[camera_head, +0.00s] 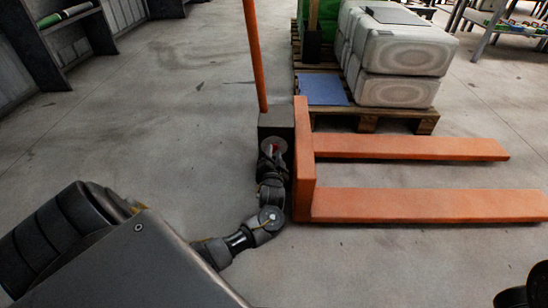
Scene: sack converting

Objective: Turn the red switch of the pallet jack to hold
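The orange pallet jack (304,160) stands in the middle, its handle (254,50) upright and its two forks (420,204) pointing right. A grey box (277,121) sits at the handle's foot. The red switch (275,146) shows as a small red spot on a round plate on the near side of that box. My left arm reaches in from the lower left. My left gripper (271,160) is right at the switch and covers part of it. Whether its fingers are open or shut is too small to tell. My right gripper is not clearly visible.
A wooden pallet (368,121) with stacked pale sacks (402,50) and a blue sheet (322,89) stands behind the forks. A dark shelf (60,45) is at the upper left. Another rack (490,30) is at the upper right. The floor left of the jack is clear.

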